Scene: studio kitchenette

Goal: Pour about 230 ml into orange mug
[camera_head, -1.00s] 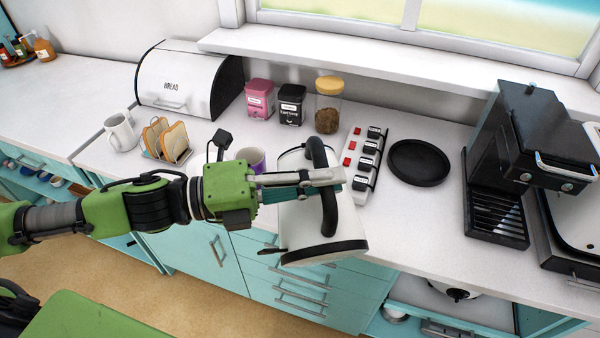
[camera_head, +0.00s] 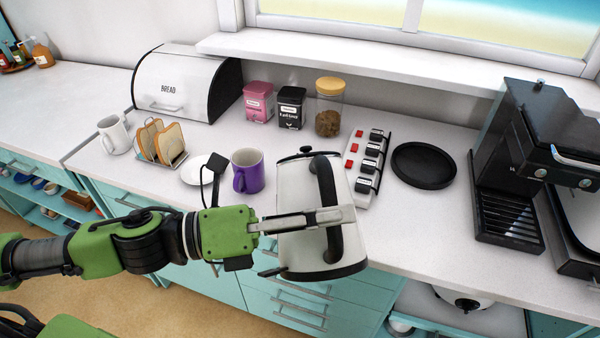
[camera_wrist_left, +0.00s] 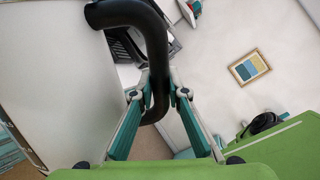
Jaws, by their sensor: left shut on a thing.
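My left gripper (camera_head: 338,216) is shut on the black handle of a white kettle (camera_head: 300,237). The kettle is in front of the counter's near edge, its black lid uppermost and its black-rimmed base low; its exact tilt is hard to tell. In the left wrist view the fingers (camera_wrist_left: 158,92) close around the handle, and the kettle's pale side (camera_wrist_left: 55,85) fills the left. A purple mug (camera_head: 248,172) stands upright on the counter, just left of the kettle; its contents are hidden. I see no orange mug. My right gripper is out of view.
A white saucer (camera_head: 196,172), toast rack (camera_head: 170,155) and white mug (camera_head: 112,136) stand left of the purple mug. Behind are a bread box (camera_head: 185,85) and jars (camera_head: 328,108). A power strip (camera_head: 367,165), black plate (camera_head: 423,165) and coffee machine (camera_head: 520,160) are right.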

